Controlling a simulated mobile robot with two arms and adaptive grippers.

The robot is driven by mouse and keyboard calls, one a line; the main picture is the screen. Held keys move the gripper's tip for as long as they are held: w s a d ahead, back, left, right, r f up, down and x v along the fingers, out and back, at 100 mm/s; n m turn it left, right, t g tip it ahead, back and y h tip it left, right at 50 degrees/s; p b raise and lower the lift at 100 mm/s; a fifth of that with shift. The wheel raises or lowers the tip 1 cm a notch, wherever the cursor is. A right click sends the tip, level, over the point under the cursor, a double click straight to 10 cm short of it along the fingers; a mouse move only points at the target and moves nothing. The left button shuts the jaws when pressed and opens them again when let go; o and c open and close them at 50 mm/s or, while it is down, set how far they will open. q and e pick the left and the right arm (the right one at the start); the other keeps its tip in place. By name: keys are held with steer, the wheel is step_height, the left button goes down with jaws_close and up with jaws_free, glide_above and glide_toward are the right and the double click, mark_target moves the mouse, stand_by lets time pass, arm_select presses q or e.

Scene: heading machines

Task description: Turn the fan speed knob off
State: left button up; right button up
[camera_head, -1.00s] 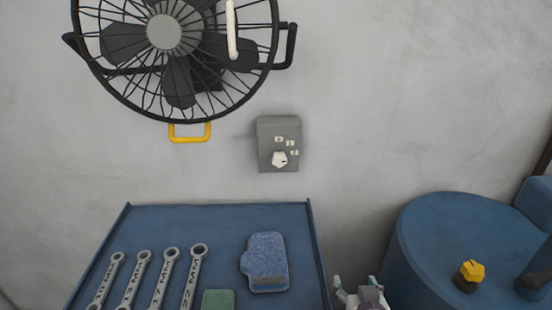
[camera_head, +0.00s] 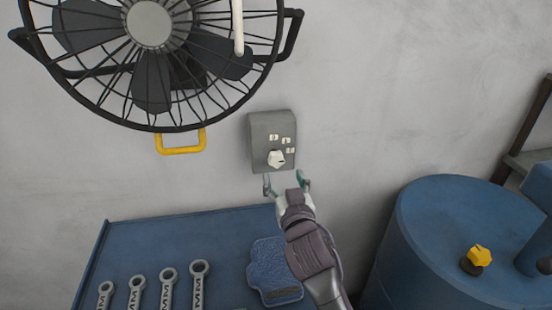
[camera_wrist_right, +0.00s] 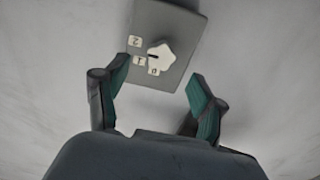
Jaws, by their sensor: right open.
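The white fan speed knob (camera_head: 276,158) sits low on a grey control box (camera_head: 258,127) fixed to the wall. Small white number tiles surround it. My right gripper (camera_head: 287,184) is open and empty, just below the box in the head view, with its two fingertips apart. In the right wrist view the knob (camera_wrist_right: 161,57) lies ahead, between and beyond the open green-padded fingers (camera_wrist_right: 157,82); they do not appear to touch it. The black caged fan (camera_head: 150,60) hangs on the wall at upper left. My left gripper is not in view.
A blue tray table (camera_head: 150,236) below the box holds several wrenches (camera_head: 168,287) and a blue sponge-like block (camera_head: 268,268). A blue drum (camera_head: 425,240) with a yellow knob (camera_head: 479,256) stands at right. A yellow handle (camera_head: 181,149) hangs under the fan.

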mark_target(277, 163)
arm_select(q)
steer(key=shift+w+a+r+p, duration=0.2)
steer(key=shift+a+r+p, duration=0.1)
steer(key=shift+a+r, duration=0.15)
arm_select(e)
steer(key=w, duration=0.2)
steer(key=w+a, duration=0.1)
steer(key=w, duration=0.2)
steer(key=w+a, duration=0.1)
steer(key=w, duration=0.2)
steer(key=shift+w+f, duration=0.1)
steer(key=shift+c, duration=0.2)
steer(key=c, duration=1.1)
